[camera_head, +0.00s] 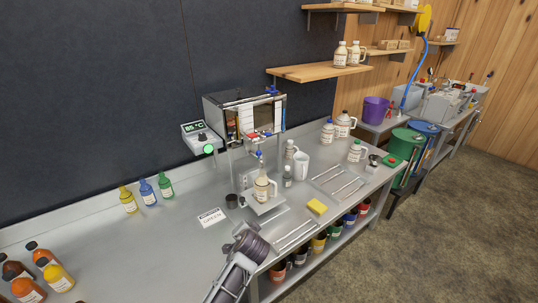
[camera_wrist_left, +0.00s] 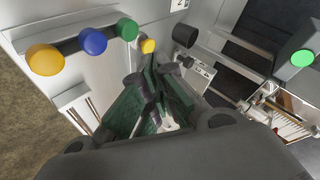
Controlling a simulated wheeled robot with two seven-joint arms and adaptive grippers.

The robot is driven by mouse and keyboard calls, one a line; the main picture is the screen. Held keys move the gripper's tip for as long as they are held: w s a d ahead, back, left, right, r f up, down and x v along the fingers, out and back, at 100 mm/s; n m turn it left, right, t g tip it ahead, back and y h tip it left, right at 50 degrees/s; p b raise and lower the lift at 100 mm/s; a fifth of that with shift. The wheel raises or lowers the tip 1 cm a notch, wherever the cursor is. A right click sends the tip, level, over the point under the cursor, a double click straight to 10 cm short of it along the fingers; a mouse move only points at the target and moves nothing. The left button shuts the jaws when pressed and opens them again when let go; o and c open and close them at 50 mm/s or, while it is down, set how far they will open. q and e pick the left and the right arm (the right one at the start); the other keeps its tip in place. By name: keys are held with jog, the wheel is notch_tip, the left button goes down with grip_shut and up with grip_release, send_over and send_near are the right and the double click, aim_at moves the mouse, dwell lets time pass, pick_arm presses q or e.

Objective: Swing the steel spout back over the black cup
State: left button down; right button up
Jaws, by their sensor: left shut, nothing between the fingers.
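The black cup (camera_head: 231,201) stands upright on the steel bench, left of a filled bottle (camera_head: 263,188) on a small raised plate. The steel spout is too small to make out clearly; the outlet fittings (camera_head: 258,155) below the evaporator (camera_head: 244,118) hang above the bottle, right of the cup. My left arm reaches up from the bottom of the head view, in front of the cup and plate. My left gripper (camera_wrist_left: 155,88) is shut and empty in the left wrist view; its fingertips are hard to make out in the head view. My right gripper is out of view.
A temperature display (camera_head: 200,136) with a green light stands left of the evaporator. A label card (camera_head: 211,217) lies left of my arm.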

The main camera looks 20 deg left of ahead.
pick_arm(q)
jog(key=w+d+r+m+t+y, duration=0.1)
jog(key=w+d+r+m+t, duration=0.3)
jog(key=w+r, duration=0.4)
jog(key=w+d+r+m+t+y, duration=0.1)
jog(key=w+d+r+m+t, duration=0.2)
jog(key=w+d+r, duration=0.2)
jog(key=shift+w+r+m+t, duration=0.4)
jog(key=shift+w+r, duration=1.3)
jog(key=shift+w, duration=1.7)
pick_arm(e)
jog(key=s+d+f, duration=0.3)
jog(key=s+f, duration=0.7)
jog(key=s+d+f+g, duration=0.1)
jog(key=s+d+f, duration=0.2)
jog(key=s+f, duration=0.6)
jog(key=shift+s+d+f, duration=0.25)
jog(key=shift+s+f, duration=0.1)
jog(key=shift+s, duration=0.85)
pick_arm(q)
jog(key=shift+w+a, duration=0.1)
